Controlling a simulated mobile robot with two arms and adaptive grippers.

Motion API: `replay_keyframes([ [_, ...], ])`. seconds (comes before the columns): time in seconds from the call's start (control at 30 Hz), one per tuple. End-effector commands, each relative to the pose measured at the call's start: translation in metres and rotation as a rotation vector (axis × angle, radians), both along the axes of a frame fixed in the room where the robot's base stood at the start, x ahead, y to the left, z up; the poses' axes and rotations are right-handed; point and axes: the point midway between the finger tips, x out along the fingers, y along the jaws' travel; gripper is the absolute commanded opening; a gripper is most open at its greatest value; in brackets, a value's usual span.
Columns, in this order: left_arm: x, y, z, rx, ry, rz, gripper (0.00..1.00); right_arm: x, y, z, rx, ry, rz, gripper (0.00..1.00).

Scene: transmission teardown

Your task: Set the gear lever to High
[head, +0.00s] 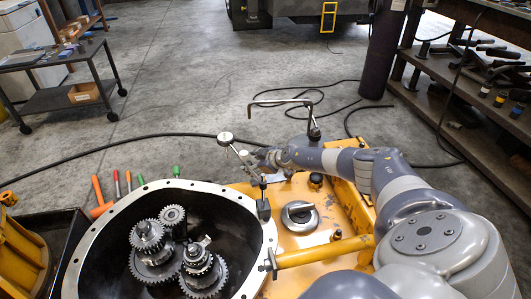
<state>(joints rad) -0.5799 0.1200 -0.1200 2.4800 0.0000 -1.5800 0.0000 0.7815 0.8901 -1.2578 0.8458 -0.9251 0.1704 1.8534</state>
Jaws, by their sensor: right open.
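The open gearbox housing (77,262) is at the lower left, with several gears (150,235) inside. A small dark upright lever-like part (263,207) stands at the housing's right rim. A bent metal rod (282,101) rises behind my right wrist and runs left. I cannot tell for sure which of these is the gear lever, and no High mark is readable. My right gripper (246,157) is open above the housing's far right rim, close over the dark upright part. Whether it touches anything is unclear. My left gripper is out of view.
A yellow casing (318,240) with a round metal cap (299,216) lies right of the housing. Orange- and green-handled tools (99,191) lie behind the housing. A black hose (120,143) crosses the floor. A cart (60,95) and shelving (455,110) stand farther back.

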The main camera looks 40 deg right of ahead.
Motion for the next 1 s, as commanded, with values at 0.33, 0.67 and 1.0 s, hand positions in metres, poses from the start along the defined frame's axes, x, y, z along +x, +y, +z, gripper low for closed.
replay_keyframes([
  [0.33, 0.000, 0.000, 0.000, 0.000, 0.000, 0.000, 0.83, -0.026, -0.001, 0.020, -0.001, 0.001, 0.004, 0.51],
  [0.67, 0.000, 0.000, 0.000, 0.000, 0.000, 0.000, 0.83, -0.050, -0.003, 0.038, 0.002, 0.002, 0.003, 0.51],
  [1.0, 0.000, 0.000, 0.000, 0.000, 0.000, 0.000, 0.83, -0.064, -0.004, 0.045, 0.005, 0.006, -0.001, 0.51],
])
